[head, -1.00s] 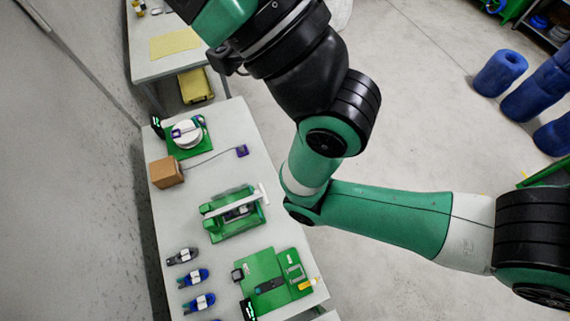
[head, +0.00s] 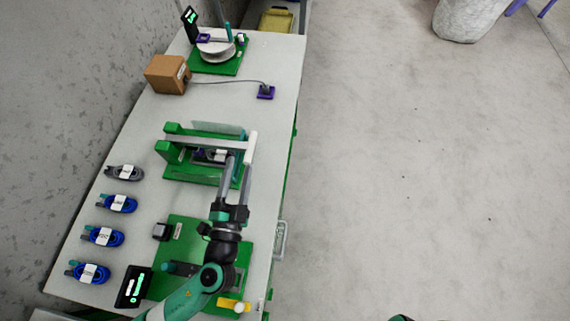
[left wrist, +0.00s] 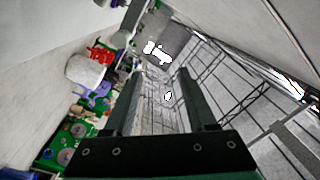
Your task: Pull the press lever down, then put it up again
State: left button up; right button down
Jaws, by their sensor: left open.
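The green press (head: 176,150) stands mid-table in the head view. Its grey lever arm (head: 205,143) runs across the top and ends in a white handle (head: 251,148) on the table's right side. The lever looks raised, roughly level. My left gripper (head: 237,160) is open, with its fingers just below the white handle in the picture; I cannot tell whether they touch it. In the left wrist view the open fingers (left wrist: 160,75) stand apart, and no lever shows clearly between them. My right gripper is not in view.
Several coiled cables (head: 103,236) lie along the table's left edge. A green fixture board (head: 183,232) and a small black display (head: 134,287) are near the bottom. A brown box (head: 167,74) and a white spool (head: 216,48) are farther back. Open floor lies right.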

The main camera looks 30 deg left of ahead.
pick_arm(q)
jog(key=b, duration=0.3)
send_near(250, 151)
jog(key=f, duration=0.1)
jog(key=shift+m+h, duration=0.3)
jog(key=shift+m, duration=0.1)
jog(key=x, duration=0.3)
jog(key=p+x, duration=0.1)
jog(key=x, duration=0.7)
jog(key=shift+a+r, duration=0.1)
jog(key=shift+a, duration=0.3)
grip_shut()
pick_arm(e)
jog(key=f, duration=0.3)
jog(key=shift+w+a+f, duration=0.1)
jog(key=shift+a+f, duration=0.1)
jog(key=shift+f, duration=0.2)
